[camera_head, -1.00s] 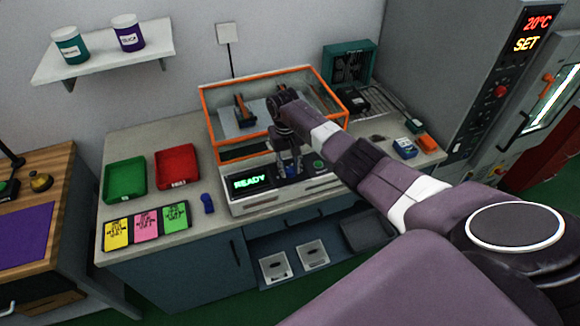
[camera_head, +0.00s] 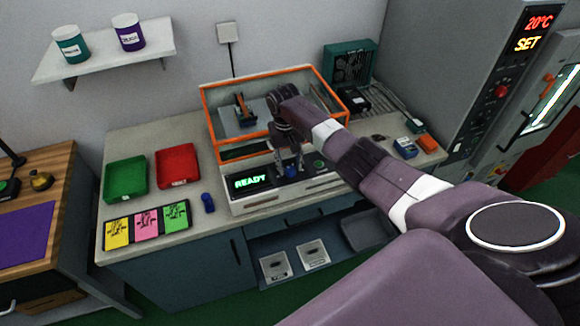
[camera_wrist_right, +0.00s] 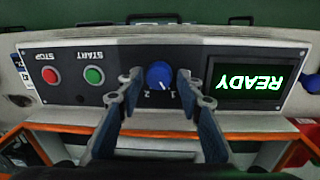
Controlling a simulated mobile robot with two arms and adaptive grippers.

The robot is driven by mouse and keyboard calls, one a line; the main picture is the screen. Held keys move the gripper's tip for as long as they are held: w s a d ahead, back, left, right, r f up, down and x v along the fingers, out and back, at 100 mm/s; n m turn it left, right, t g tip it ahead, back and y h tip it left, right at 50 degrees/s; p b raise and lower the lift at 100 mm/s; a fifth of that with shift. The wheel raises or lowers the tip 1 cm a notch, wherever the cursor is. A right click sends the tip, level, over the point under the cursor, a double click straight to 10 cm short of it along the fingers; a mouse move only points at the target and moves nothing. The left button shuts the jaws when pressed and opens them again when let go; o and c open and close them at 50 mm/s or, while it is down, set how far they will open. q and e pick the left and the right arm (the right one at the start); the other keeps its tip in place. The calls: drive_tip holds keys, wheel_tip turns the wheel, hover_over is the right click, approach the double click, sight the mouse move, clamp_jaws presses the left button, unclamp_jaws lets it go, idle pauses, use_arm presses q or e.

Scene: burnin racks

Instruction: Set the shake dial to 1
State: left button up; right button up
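The shake dial (camera_wrist_right: 159,74) is a blue knob on the dark control panel, between the green START button (camera_wrist_right: 94,75) and the lit READY display (camera_wrist_right: 248,80). The wrist view shows the panel upside down. Figures 1 and 2 are printed beside the dial; I cannot tell which one it points at. My right gripper (camera_wrist_right: 154,84) is open, with one finger on each side of the dial and visible gaps between. In the head view, my right gripper (camera_head: 289,163) reaches down at the machine's front panel, with the blue dial (camera_head: 292,172) between its fingers. My left gripper is not in view.
The red STOP button (camera_wrist_right: 51,76) is beside START. An orange-edged clear enclosure (camera_head: 239,139) stands behind the panel. Green (camera_head: 126,180) and red (camera_head: 177,167) trays and a small blue object (camera_head: 208,203) lie on the bench to the left.

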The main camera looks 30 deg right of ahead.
sight(288, 170)
wheel_tip(288, 170, up, 11)
drive_tip(key=shift+a, duration=0.35)
drive_tip(key=shift+w+f, duration=0.1)
